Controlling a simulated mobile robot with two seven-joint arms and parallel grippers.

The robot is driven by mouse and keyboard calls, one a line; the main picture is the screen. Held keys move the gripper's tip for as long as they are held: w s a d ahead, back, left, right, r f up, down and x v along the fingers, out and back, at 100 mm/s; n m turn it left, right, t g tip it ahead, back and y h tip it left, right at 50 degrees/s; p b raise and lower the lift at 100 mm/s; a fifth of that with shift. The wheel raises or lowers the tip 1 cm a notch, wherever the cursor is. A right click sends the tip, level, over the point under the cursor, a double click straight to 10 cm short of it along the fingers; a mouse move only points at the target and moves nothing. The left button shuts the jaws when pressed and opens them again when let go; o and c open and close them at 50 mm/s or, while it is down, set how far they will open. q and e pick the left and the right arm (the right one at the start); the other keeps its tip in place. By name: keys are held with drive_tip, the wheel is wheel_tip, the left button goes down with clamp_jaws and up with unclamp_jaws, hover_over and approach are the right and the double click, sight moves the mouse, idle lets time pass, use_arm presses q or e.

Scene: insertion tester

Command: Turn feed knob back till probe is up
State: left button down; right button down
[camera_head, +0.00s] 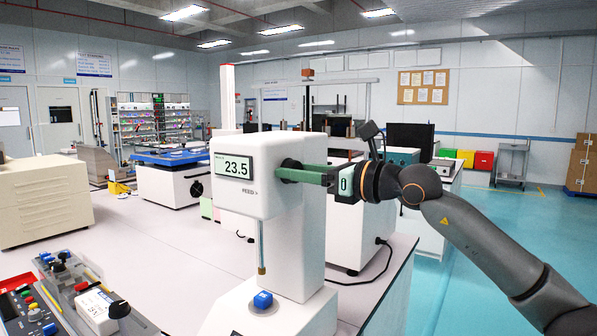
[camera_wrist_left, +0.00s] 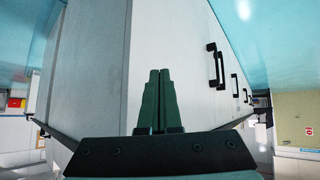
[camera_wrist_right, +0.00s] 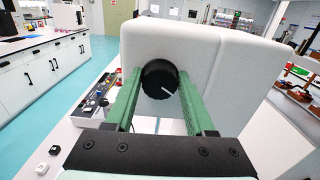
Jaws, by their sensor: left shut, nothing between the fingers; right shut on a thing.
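The white insertion tester (camera_head: 285,215) stands on the bench in the head view. Its display (camera_head: 235,167) reads 23.5. The thin probe (camera_head: 262,245) hangs upright below its head, its tip apart from and above a blue piece (camera_head: 263,300) on the base. The black feed knob (camera_head: 291,165) is on the head's right side; its white pointer line shows in the right wrist view (camera_wrist_right: 160,79). My right gripper (camera_head: 290,174) has its green fingers around the knob, one on each side. My left gripper (camera_wrist_left: 158,75) is shut and empty, seen only in the left wrist view.
A control panel (camera_head: 30,305) with buttons and a grey fixture (camera_head: 85,290) lie at the front left of the bench. A beige cabinet (camera_head: 40,200) stands behind them. White drawers with black handles (camera_wrist_left: 215,65) are near my left gripper.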

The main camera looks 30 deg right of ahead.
use_arm(q)
drive_tip(key=shift+s, duration=0.15)
idle(0.3)
use_arm(e)
drive_tip(key=c, duration=0.5)
unclamp_jaws()
drive_tip(key=shift+d, duration=0.1)
drive_tip(key=shift+o, duration=1.2)
use_arm(q)
drive_tip(key=shift+w, duration=0.25)
drive_tip(key=shift+m, duration=0.3)
drive_tip(key=shift+w+d+f+b, duration=0.1)
drive_tip(key=shift+d+f+b, duration=0.2)
drive_tip(key=shift+f+b, duration=0.7)
drive_tip(key=shift+w+d+f+b, duration=0.1)
drive_tip(key=shift+d+f+b, duration=0.3)
drive_tip(key=shift+b, duration=0.95)
drive_tip(key=shift+d+f+b, duration=0.2)
drive_tip(key=shift+f+b, duration=0.6)
drive_tip(key=shift+b, duration=0.4)
use_arm(e)
drive_tip(key=v, duration=1.2)
drive_tip(key=shift+s, duration=0.25)
